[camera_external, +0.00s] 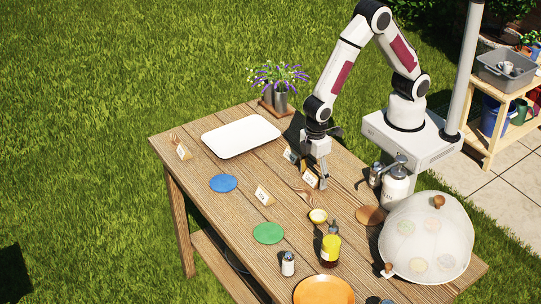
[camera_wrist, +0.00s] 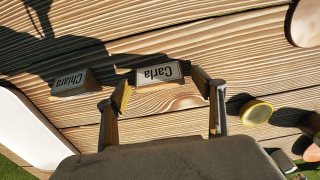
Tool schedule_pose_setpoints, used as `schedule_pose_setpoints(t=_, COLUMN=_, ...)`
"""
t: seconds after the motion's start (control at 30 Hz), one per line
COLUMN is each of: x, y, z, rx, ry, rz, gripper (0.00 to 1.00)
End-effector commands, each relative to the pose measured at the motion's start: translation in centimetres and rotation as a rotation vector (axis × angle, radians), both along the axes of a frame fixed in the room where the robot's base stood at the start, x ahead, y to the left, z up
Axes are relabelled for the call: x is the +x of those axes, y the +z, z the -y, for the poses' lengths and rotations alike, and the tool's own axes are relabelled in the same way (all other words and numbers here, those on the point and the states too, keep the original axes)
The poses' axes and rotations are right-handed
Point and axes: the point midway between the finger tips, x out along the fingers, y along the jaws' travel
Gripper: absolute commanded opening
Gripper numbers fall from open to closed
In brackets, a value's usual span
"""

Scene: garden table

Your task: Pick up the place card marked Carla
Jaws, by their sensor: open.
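The place card marked Carla (camera_wrist: 160,73) is a small tent-shaped card with black letters, upside down in the wrist view. It stands on the wooden table (camera_wrist: 235,50). My gripper (camera_wrist: 162,90) is open, with one finger to each side of the card. In the wrist view the card shows in the gap between the fingertips, and I cannot tell whether either finger touches it. In the external view, my gripper (camera_external: 321,178) is low over the table beside a card (camera_external: 310,178) that appears to be the same one.
A small yellow bowl (camera_wrist: 256,112) is to the right.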

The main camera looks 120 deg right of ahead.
Motion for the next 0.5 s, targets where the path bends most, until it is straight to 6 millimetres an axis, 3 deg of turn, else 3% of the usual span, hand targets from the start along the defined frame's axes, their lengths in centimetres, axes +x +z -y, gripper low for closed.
schedule_pose_setpoints(t=0.4, x=0.02, y=0.04, z=0.0, rx=0.0, ry=0.0, rz=0.001, gripper=0.68)
schedule_pose_setpoints(t=0.43, x=0.02, y=0.04, z=0.0, rx=0.0, ry=0.0, rz=0.001, gripper=0.65)
schedule_pose_setpoints(t=0.5, x=0.02, y=0.04, z=0.0, rx=0.0, ry=0.0, rz=0.001, gripper=0.47)
